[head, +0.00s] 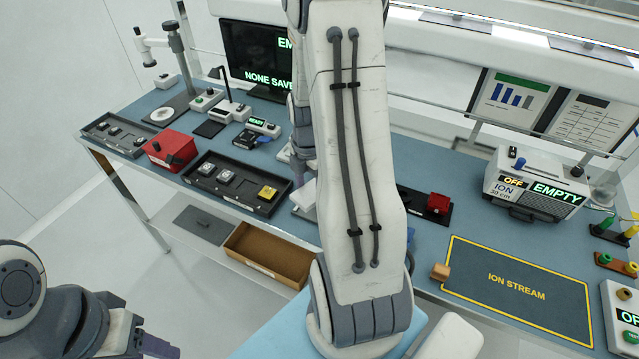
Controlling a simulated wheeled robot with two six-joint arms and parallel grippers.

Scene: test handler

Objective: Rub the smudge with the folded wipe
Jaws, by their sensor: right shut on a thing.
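My right arm fills the middle of the head view, and its gripper (301,182) shows only partly behind the large upper link. It points down at the bench and is shut on a small white thing (303,196), which looks like the folded wipe. The wipe is low over or on the bench, just right of a black tray; touching or apart cannot be told. No smudge can be made out, and my arm hides the bench there. My left arm is at the lower left, and its gripper's jaws cannot be made out.
The black tray (232,204) holds several small parts. A red box (171,150) stands left of it. A cardboard bin (268,252) sits below the bench edge. Right are the ion stream mat (470,255), a brown block (440,271) and the ionizer (505,207). A monitor (240,45) stands behind.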

